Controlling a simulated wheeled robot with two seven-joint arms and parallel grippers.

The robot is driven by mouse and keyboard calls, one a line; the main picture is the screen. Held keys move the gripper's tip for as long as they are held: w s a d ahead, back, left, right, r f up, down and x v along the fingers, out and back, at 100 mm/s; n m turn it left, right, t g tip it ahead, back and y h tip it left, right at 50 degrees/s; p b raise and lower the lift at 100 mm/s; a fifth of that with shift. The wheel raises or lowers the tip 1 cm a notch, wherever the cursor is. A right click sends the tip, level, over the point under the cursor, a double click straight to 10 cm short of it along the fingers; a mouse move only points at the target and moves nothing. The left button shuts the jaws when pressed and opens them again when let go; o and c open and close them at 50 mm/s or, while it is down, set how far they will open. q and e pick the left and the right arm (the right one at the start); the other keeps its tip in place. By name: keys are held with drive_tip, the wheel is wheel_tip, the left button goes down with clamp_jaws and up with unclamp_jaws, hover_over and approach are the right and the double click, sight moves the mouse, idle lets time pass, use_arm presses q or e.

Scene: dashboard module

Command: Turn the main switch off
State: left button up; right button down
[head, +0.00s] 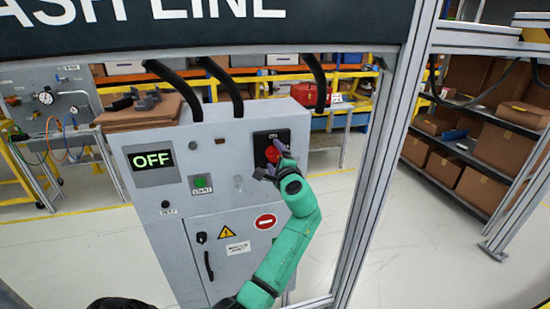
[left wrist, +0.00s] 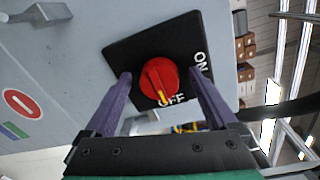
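The main switch is a red rotary knob (left wrist: 158,78) on a black square plate (left wrist: 122,52) marked ON and OFF. In the left wrist view its yellow mark points toward the OFF label. The knob also shows in the head view (head: 272,153), partly hidden by my gripper. The cabinet display (head: 152,160) reads OFF in green. My left gripper (head: 270,162) is at the switch. Its two purple fingers (left wrist: 160,82) are open, one on each side of the knob, with gaps visible between them and the knob. My right gripper is not in view.
The grey cabinet (head: 225,210) also carries a green start button (head: 201,182), a black door handle (head: 208,265) and warning signs. A metal frame post (head: 365,170) stands right of the switch. Black cables (head: 222,85) enter the cabinet top.

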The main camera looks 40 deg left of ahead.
use_arm(q)
drive_tip(key=shift+d, duration=0.3)
drive_tip(key=f+b+v, duration=0.1)
drive_tip(key=b+v, duration=0.4)
drive_tip(key=v, duration=0.9)
drive_tip(key=shift+r, duration=0.4)
drive_tip(key=shift+s, duration=0.1)
